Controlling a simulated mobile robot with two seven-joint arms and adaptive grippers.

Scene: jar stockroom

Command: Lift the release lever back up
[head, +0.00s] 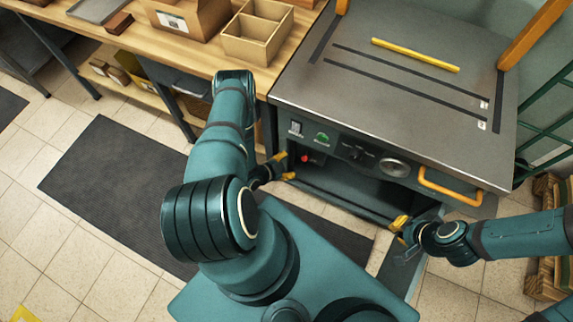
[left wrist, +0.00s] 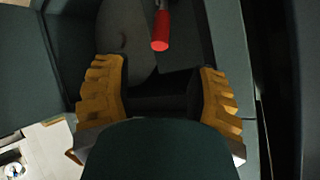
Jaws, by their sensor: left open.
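The release lever (left wrist: 161,32) shows in the left wrist view as a grey rod with a red end. The red end lies ahead of my left gripper (left wrist: 160,68), between the lines of its two yellow fingers and apart from both. In the head view, a small red part (head: 305,158) shows on the machine's front, just right of my left gripper (head: 285,166). My left gripper is open and empty. My right gripper (head: 400,229) is by the lower right of the machine's front opening; its finger gap is unclear.
The grey-topped machine (head: 400,105) has a yellow bar (head: 415,55) on top and a yellow handle (head: 449,187) in front. A wooden bench (head: 200,58) with boxes stands left of it. A dark mat (head: 110,190) lies on the tiled floor.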

